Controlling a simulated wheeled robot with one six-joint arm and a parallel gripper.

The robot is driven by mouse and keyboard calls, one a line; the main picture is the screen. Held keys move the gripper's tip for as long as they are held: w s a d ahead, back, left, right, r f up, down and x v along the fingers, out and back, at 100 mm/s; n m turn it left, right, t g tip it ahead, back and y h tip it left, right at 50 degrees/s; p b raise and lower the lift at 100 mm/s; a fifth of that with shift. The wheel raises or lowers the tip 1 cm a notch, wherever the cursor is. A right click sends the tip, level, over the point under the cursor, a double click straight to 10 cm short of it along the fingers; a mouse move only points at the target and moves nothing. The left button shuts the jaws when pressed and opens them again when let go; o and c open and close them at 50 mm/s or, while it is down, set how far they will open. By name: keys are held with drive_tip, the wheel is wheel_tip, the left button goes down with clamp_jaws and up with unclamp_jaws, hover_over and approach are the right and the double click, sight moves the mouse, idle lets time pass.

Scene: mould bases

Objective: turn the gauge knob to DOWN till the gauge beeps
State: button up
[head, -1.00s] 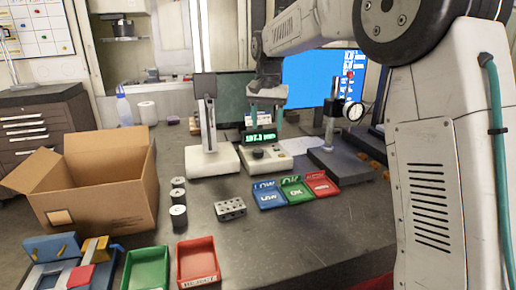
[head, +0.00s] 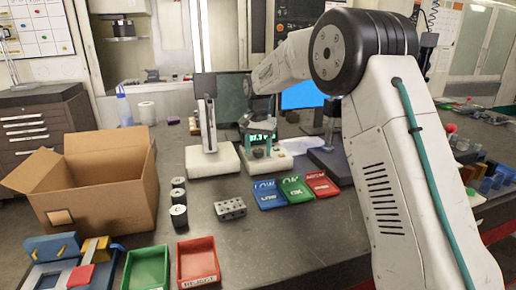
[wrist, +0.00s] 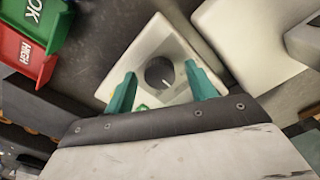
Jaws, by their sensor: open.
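The gauge (head: 280,164) is a pale box with a green-lit display (head: 262,137), partly hidden behind my fingers. Its dark round knob (head: 258,153) is on the front top; in the wrist view the knob (wrist: 159,72) shows a white pointer line. My gripper (head: 260,150) has teal fingers and hangs over the gauge. In the wrist view my gripper (wrist: 160,78) is open, with one finger on each side of the knob and a gap on both sides. The display's reading and the DOWN mark are not legible.
A white stand (head: 212,161) with an upright column is close left of the gauge. Blue (head: 268,203), green (head: 297,198) and red (head: 321,193) trays lie in front. A dial-gauge stand (head: 328,165) is to the right. A metal block (head: 230,208) sits on the bench.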

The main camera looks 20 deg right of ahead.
drive_tip(key=c, duration=1)
